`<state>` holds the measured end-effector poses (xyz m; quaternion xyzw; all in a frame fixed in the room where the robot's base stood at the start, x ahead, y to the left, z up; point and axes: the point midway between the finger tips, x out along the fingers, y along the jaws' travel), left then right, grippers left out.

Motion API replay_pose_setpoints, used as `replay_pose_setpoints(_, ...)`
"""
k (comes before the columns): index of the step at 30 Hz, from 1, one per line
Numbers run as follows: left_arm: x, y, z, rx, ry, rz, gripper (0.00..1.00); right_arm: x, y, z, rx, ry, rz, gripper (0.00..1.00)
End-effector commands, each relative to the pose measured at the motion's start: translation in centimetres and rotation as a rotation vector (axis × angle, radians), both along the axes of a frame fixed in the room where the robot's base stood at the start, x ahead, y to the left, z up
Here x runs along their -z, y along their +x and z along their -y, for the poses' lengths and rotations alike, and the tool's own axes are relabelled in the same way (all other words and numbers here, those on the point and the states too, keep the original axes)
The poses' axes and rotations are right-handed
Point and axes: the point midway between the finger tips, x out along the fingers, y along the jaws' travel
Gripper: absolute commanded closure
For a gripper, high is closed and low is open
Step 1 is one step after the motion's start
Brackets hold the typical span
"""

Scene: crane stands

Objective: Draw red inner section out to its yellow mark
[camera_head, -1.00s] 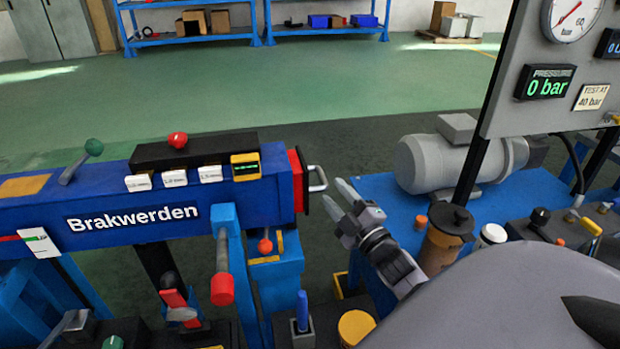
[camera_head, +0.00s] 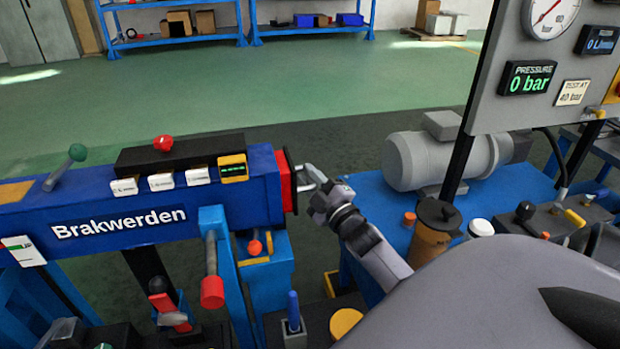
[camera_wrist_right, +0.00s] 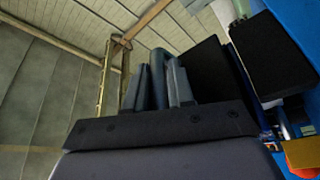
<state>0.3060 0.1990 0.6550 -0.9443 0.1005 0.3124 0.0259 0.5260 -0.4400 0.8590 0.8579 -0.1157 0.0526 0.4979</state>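The red inner section (camera_head: 286,181) shows only as a short red end at the right end of the blue boom marked Brakwerden (camera_head: 120,222), with a dark end plate. A pale metal handle (camera_head: 304,167) sticks out from that plate. My right gripper (camera_head: 313,180) is at the handle, its fingers on either side of the bar. In the right wrist view the two fingers (camera_wrist_right: 160,88) stand close together with a blue-grey bar between them, so it looks shut on the handle. No yellow mark on the red section shows. My left gripper is out of view.
A grey motor (camera_head: 430,160) and an orange-brown cylinder (camera_head: 433,238) stand on the blue bench to the right. A gauge panel (camera_head: 520,100) reads 0 bar. Floor behind is open.

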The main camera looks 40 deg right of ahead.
Motion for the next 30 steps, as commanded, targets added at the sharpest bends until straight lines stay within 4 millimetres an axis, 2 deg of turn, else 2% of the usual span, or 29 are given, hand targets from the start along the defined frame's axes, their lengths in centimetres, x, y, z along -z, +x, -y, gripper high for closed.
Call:
replay_pose_setpoints(5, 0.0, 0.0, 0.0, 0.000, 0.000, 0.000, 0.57, -0.1, -0.1, 0.2, 0.000, 0.000, 0.001, 1.00)
replay_pose_setpoints(8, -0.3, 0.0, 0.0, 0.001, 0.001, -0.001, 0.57, 0.0, -0.8, 1.5, 0.003, -0.002, -0.003, 1.00)
replay_pose_setpoints(12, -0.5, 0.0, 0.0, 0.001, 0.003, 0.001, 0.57, 0.0, -2.3, 4.3, 0.006, -0.002, -0.003, 1.00)
replay_pose_setpoints(16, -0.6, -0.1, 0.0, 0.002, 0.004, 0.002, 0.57, 0.0, -3.2, 5.9, 0.006, 0.000, -0.002, 1.00)
replay_pose_setpoints(26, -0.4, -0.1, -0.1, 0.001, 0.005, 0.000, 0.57, -0.1, -3.4, 6.3, 0.006, 0.002, 0.001, 1.00)
replay_pose_setpoints(27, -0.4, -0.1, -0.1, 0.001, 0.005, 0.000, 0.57, -0.1, -3.4, 6.3, 0.006, 0.002, 0.001, 0.68)
replay_pose_setpoints(28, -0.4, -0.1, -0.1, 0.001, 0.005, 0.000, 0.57, -0.1, -3.4, 6.3, 0.006, 0.002, 0.002, 0.58)
replay_pose_setpoints(30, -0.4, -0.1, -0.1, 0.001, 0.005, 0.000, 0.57, -0.1, -3.4, 6.2, 0.005, 0.002, 0.002, 0.58)
